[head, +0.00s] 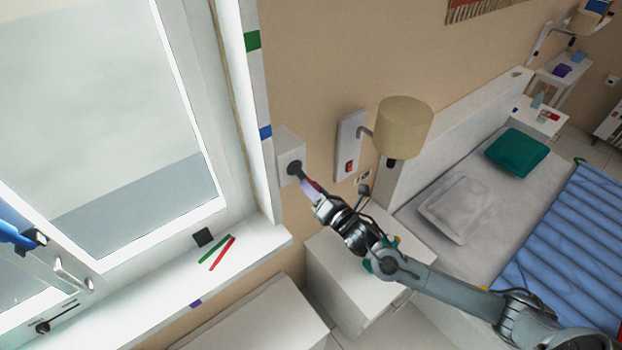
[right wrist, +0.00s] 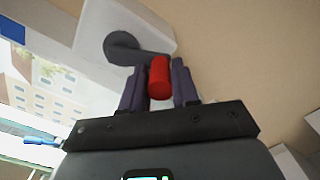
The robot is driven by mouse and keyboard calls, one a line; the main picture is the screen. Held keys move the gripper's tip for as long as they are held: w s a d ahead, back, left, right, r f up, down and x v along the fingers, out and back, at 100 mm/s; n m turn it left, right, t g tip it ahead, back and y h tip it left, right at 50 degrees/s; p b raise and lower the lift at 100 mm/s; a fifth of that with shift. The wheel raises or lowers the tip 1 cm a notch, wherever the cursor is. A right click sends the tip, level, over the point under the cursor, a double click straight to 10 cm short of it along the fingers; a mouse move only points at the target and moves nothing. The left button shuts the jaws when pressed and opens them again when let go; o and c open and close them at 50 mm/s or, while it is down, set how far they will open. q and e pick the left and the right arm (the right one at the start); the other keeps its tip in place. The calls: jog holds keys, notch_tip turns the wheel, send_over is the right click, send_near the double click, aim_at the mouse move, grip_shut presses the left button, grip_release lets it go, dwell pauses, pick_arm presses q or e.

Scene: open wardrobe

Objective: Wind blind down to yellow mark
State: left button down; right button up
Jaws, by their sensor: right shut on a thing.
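The white crank box (head: 291,153) is on the wall right of the window. Its dark crank arm (head: 297,169) ends in a red handle, seen clearly in the right wrist view (right wrist: 159,78). My right gripper (head: 311,189) is shut on this red handle, its purple fingers on either side of it. The window (head: 120,110) shows a pale upper area and a darker grey lower band; I cannot clearly tell the blind's bottom edge. On the right jamb are a green mark (head: 252,40) and a blue mark (head: 265,132). I see no yellow mark there.
A lamp (head: 403,127) and a wall plate with a red switch (head: 349,150) are close right of the crank. A bedside cabinet (head: 350,290) stands below my right arm. A black square (head: 203,237), green stick and red stick (head: 223,253) lie on the sill.

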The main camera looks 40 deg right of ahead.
jog(key=shift+a+r, duration=0.1)
jog(key=shift+a, duration=0.15)
jog(key=shift+c, duration=0.2)
jog(key=shift+a, duration=0.35)
jog(key=shift+o, duration=0.3)
jog(key=shift+a, duration=0.5)
jog(key=shift+w+a, duration=0.1)
jog(key=shift+a, duration=0.05)
jog(key=shift+c, duration=0.3)
